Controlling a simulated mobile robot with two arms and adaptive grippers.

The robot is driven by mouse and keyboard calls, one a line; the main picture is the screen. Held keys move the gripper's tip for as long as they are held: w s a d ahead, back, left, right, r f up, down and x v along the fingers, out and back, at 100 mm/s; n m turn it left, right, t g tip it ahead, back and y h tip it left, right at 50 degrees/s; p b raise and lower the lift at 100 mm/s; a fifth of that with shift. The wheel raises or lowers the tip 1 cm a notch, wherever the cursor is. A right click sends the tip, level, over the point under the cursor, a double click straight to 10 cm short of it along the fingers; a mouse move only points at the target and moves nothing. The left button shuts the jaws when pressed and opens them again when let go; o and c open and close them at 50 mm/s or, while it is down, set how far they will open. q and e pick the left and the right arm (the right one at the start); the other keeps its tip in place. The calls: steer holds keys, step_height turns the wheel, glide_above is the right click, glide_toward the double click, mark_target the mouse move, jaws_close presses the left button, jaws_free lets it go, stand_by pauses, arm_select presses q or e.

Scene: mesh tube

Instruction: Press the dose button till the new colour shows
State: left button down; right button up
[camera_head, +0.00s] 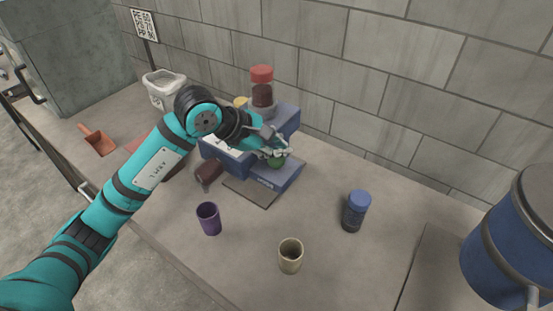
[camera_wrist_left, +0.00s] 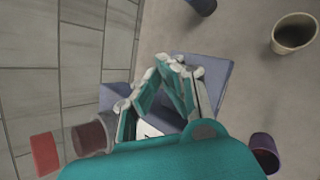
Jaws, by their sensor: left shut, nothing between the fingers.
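The blue dosing machine (camera_head: 286,120) stands near the back wall, with a clear jar of dark contents under a red lid (camera_head: 262,74) on top. A round green part (camera_head: 277,161), seemingly the dose button, shows on its low front part (camera_head: 283,180). My left gripper (camera_head: 282,152) is shut and empty just above the green part, partly covering it; I cannot tell whether they touch. In the left wrist view, my left fingers (camera_wrist_left: 165,68) meet over the blue front part (camera_wrist_left: 217,72), and the green part is hidden. The red lid (camera_wrist_left: 45,153) shows there too. My right gripper is out of view.
A purple cup (camera_head: 208,218), a beige cup (camera_head: 290,256) and a blue-capped jar (camera_head: 355,211) stand in front. A dark brown cylinder (camera_head: 208,173) is left of the machine. A large blue drum (camera_head: 510,240) is at the right. Counter between the cups and jar is clear.

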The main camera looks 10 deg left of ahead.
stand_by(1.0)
arm_select(q)
steer(key=shift+f+b, duration=0.5)
steer(key=shift+b, duration=0.15)
steer(key=shift+f, duration=0.1)
stand_by(0.4)
